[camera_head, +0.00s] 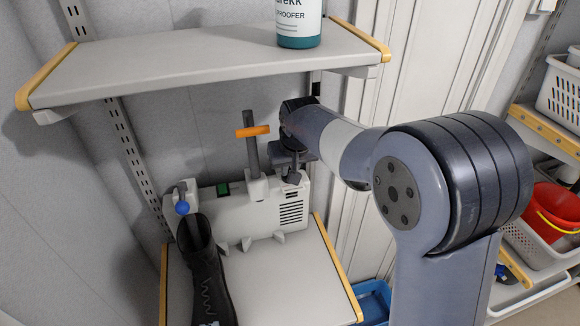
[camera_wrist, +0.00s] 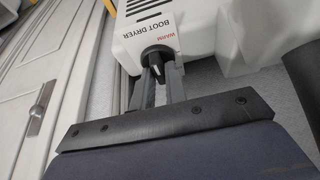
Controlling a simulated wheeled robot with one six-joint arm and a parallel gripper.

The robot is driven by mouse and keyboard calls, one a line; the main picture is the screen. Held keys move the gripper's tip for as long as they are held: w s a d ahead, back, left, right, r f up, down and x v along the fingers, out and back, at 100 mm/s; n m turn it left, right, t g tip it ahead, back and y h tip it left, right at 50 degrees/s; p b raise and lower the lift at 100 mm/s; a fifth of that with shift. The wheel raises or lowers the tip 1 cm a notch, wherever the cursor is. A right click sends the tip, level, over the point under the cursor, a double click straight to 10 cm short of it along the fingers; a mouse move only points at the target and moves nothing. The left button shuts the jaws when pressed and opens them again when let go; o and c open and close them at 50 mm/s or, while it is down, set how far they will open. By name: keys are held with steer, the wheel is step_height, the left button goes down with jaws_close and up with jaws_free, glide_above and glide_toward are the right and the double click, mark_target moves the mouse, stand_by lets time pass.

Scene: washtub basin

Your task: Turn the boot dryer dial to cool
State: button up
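The boot dryer (camera_head: 240,212) is a pale grey box on the lower shelf, with vent slots on its right side. In the wrist view its end face (camera_wrist: 185,25) reads "BOOT DRYER" and "WARM". The dial (camera_wrist: 158,56) there is a dark knob with a white pointer mark. My gripper (camera_wrist: 161,75) has its two grey fingers at the dial, one on each side, with a gap between them. I cannot tell whether both fingers press on it. In the head view my gripper (camera_head: 290,170) is at the dryer's right end, and the dial is hidden there.
A black boot (camera_head: 208,280) stands at the dryer's left. An upright post with an orange crosspiece (camera_head: 253,131) rises from the dryer. An upper shelf (camera_head: 200,62) with a bottle (camera_head: 299,25) hangs above. A blue bin (camera_head: 373,302) is low at right.

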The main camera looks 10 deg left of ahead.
jaws_close()
steer(key=shift+n, duration=0.4)
steer(key=n, duration=0.1)
steer(key=n+g+y+b, duration=0.1)
steer(key=n, duration=0.1)
steer(key=shift+w+d+n, duration=0.1)
steer(key=shift+w+n, duration=0.05)
steer(key=shift+n, duration=0.15)
steer(key=shift+n+g+y+b, duration=0.35)
steer(key=shift+n+g+y, duration=0.25)
steer(key=shift+n, duration=1.5)
steer(key=shift+r, duration=0.1)
steer(key=shift+o, duration=2.4)
jaws_free()
steer(key=shift+d, duration=0.1)
